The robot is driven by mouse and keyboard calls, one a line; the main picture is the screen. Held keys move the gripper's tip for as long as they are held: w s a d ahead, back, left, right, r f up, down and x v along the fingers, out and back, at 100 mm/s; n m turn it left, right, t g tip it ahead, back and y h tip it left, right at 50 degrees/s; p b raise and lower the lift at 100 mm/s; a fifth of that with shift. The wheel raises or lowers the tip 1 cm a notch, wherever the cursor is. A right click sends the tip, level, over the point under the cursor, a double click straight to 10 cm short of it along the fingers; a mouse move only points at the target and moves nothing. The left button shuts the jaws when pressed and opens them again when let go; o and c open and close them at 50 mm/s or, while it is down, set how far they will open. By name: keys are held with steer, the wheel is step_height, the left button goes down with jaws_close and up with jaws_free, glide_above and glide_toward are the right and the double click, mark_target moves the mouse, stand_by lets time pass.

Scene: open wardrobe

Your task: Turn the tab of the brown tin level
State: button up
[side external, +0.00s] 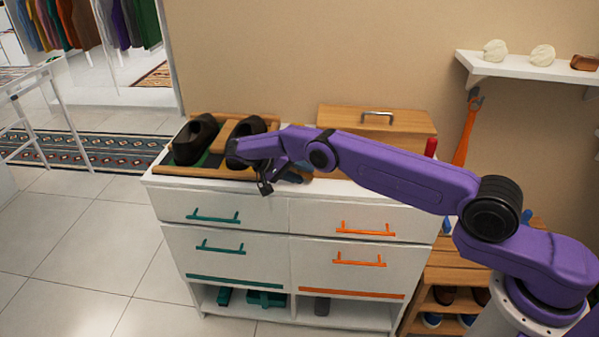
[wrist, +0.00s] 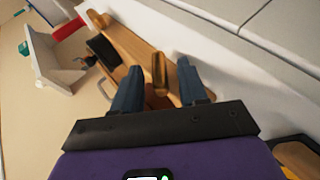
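My gripper (side external: 280,180) is over the top of the white dresser, near its front edge, beside the dark shoes. In the wrist view its two blue fingers (wrist: 158,82) stand apart. A reddish-brown thing (wrist: 155,99), probably the brown tin, shows low between them, partly hidden by the gripper. A tan upright piece (wrist: 159,72) stands just beyond it, between the fingertips; I cannot tell whether it is the tab or how far it is turned. No contact with the fingers is visible. In the side view I cannot make out the tin; my gripper and arm cover that area.
Dark shoes (side external: 195,140) sit on a wooden tray (side external: 187,172) at the left of the dresser (side external: 250,211). A wooden box (side external: 345,118) with a metal handle stands behind my arm. A red-topped item (side external: 431,147) is at the right.

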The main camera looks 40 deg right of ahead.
steer(key=shift+r, duration=0.1)
step_height(320, 180, up, 3)
steer(key=shift+s+r, duration=0.1)
steer(key=shift+r, duration=0.1)
steer(key=shift+s+d+r, duration=0.3)
steer(key=shift+s+r, duration=0.55)
steer(key=shift+r, duration=0.05)
steer(key=s+r, duration=0.7)
steer(key=s, duration=0.5)
steer(key=shift+d+r, duration=0.25)
steer(key=shift+r, duration=0.05)
